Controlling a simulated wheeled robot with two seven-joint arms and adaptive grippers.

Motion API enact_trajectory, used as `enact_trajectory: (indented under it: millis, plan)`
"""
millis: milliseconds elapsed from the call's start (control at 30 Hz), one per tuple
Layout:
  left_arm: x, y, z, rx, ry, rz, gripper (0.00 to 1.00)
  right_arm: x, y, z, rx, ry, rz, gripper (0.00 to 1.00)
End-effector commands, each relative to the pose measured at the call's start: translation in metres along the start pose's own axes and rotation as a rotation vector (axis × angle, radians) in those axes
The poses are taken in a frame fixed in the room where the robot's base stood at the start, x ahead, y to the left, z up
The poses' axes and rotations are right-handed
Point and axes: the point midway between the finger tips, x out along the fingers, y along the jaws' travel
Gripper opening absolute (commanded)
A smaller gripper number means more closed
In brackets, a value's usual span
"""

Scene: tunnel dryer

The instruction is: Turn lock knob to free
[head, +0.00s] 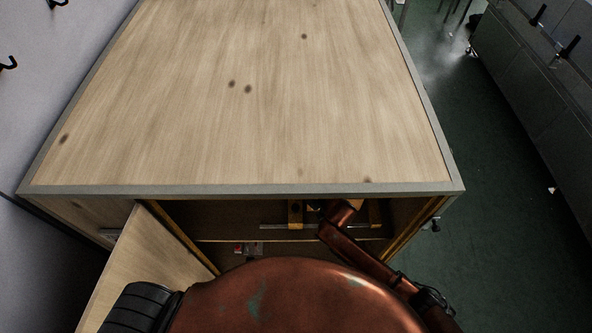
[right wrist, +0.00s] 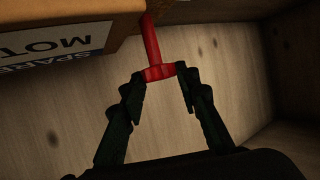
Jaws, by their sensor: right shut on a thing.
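A red knob (right wrist: 153,45) with a stem and a wider end shows in the right wrist view, beside a brown box. My right gripper (right wrist: 161,74) has its two fingertips on either side of the knob's wide end and is shut on it. In the head view my right arm reaches into the open cabinet (head: 240,190), and its gripper is hidden inside. My left gripper is not in view. I cannot tell the knob's lock setting.
The brown box (right wrist: 125,30) has a white label reading "SPARE MOT...", upside down. The cabinet door (head: 140,260) stands open at the left. A small red and metal fitting (head: 240,248) is low inside. Green floor (head: 500,220) lies free at the right.

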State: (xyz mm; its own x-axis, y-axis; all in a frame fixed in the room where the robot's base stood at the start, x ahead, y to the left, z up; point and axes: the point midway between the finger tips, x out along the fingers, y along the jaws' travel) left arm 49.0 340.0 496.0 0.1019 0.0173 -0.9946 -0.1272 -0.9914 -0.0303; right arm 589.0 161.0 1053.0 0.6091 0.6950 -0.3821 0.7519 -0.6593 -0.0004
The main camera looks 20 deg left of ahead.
Motion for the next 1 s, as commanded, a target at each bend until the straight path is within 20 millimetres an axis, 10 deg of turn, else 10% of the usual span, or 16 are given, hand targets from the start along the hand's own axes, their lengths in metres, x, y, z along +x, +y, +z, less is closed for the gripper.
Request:
enact_trajectory:
  millis: [967, 1000]
  plan:
    - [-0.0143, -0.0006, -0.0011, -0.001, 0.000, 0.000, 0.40, 0.0014, 0.0024, 0.0003, -0.089, -0.001, -0.212, 0.05]
    - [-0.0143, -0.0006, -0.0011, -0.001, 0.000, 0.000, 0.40, 0.0014, 0.0024, 0.0003, -0.089, -0.001, -0.212, 0.31]
